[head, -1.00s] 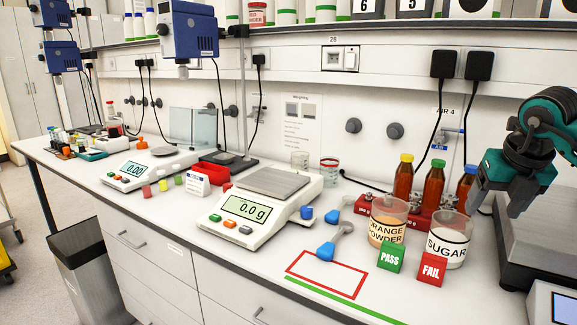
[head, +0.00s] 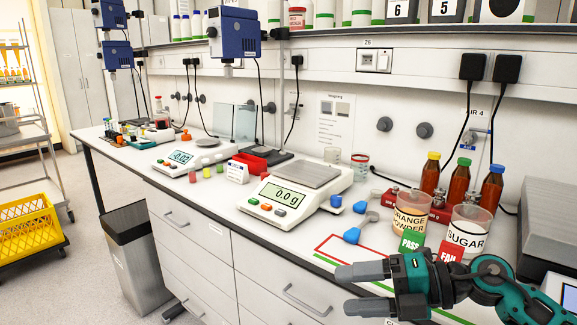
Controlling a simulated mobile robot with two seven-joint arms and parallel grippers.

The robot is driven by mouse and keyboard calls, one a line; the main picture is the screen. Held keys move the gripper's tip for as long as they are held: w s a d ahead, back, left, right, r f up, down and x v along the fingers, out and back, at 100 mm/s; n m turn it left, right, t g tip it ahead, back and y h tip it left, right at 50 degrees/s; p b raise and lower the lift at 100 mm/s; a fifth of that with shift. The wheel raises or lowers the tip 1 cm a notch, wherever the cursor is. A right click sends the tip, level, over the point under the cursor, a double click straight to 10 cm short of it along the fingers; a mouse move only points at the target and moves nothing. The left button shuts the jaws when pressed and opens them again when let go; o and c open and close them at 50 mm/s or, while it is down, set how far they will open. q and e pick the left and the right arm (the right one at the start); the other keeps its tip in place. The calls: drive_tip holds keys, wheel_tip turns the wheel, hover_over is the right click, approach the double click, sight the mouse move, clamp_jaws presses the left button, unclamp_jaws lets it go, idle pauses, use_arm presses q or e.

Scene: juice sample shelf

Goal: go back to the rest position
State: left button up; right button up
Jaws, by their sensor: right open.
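My right gripper (head: 368,290) is in the lower right of the head view, in front of the bench's front edge. Its two dark fingers point left, are spread apart and hold nothing. The gripper and my teal arm hide part of the green-and-red marked area and the lower part of the red FAIL block (head: 451,252). My left gripper does not show.
The white bench holds a balance (head: 288,197) reading 0.0 g, orange powder (head: 411,212) and sugar (head: 467,230) jars, a green PASS block (head: 411,241) and several bottles (head: 461,185). A bin (head: 137,257) and a yellow crate (head: 28,228) stand left. The floor between them is clear.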

drive_tip(key=s+d+f+m+t+h, duration=0.2)
drive_tip(key=s+f+m+h, duration=0.2)
drive_tip(key=f+m, duration=0.4)
drive_tip(key=s+d+f+m+t+h, duration=0.2)
drive_tip(key=s+f+m+h, duration=0.2)
drive_tip(key=f+m, duration=0.5)
drive_tip(key=s+d+f+m+t+h, duration=0.1)
drive_tip(key=s+f+m+t+h, duration=0.2)
drive_tip(key=s+f+m, duration=0.4)
wheel_tip(320, 180, down, 2)
drive_tip(key=m+h, duration=0.1)
drive_tip(key=m, duration=0.6)
drive_tip(key=shift+s+d+f+h+p, duration=0.2)
drive_tip(key=shift+s+d+h+p, duration=0.1)
drive_tip(key=shift+d, duration=0.1)
